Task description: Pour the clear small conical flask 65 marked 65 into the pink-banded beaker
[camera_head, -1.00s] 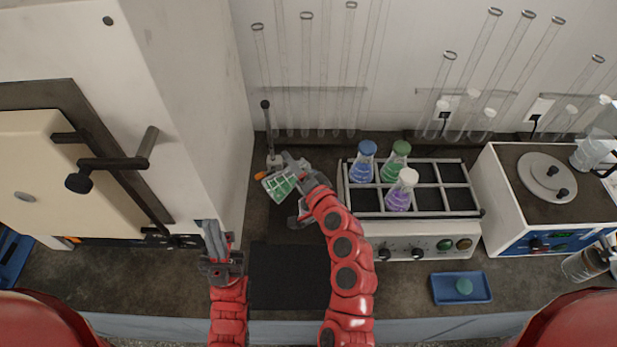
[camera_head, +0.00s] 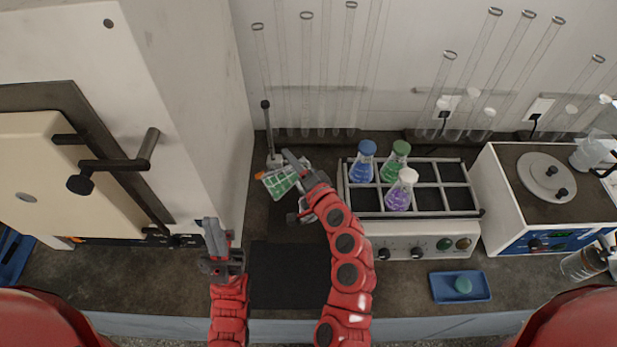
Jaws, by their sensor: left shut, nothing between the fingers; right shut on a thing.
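My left gripper (camera_head: 212,236) is shut and empty, low at the left, in front of the tall white cabinet. A clear beaker (camera_head: 585,263) lies or leans at the right edge. I cannot make out a pink band on any vessel.
A shaker rack (camera_head: 450,200) holds blue (camera_head: 362,165), green (camera_head: 395,162) and purple (camera_head: 400,192) flasks. A blue tray (camera_head: 445,293) with a green object lies in front. A dark mat (camera_head: 285,275) lies clear between my arms.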

